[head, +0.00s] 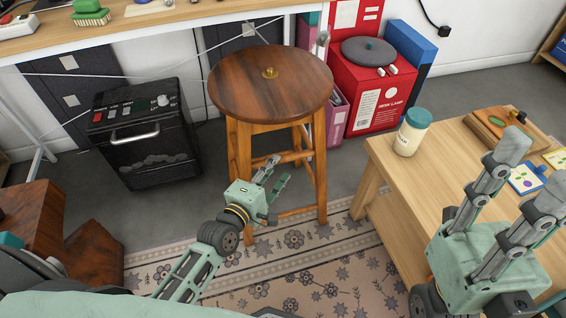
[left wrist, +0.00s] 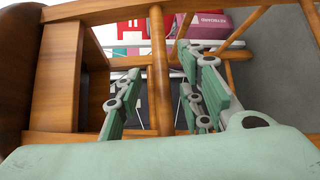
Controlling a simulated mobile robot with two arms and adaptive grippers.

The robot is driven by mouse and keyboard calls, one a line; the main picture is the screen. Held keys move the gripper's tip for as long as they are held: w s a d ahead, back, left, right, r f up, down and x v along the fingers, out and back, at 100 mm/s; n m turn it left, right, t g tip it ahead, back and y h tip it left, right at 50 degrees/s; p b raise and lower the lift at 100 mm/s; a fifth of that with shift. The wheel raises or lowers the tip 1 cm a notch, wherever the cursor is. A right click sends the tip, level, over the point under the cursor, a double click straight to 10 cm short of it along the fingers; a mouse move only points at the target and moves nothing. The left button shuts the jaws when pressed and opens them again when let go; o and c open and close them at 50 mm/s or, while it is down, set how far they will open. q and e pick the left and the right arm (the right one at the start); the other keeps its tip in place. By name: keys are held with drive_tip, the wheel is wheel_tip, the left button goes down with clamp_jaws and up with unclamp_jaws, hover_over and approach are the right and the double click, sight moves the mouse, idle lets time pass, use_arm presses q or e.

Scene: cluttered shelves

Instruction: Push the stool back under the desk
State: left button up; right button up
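The wooden stool (head: 262,95) stands upright in front of the desk (head: 150,20), with its round seat just clear of the desk's front edge in the picture. A small brass-coloured piece (head: 270,73) is on the seat. My left gripper (head: 275,172) is open at the near side of the stool, below seat height, among its legs and rungs. In the left wrist view, its fingers (left wrist: 155,65) are spread, with a stool bar (left wrist: 160,75) showing between them; contact cannot be told. My right gripper (head: 535,165) is open and empty over the low table at right.
A black heater-like box (head: 140,140) stands left of the stool. The low wooden table (head: 405,180) holds a jar (head: 411,132). A patterned rug (head: 310,265) lies in front.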

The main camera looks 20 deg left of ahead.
sight(279, 163)
use_arm(q)
drive_tip(key=b+x, duration=0.1)
drive_tip(key=x, duration=0.4)
drive_tip(key=shift+w+f+b, duration=0.1)
drive_tip(key=shift+w+b, duration=0.15)
drive_tip(key=shift+b, duration=0.15)
clamp_jaws()
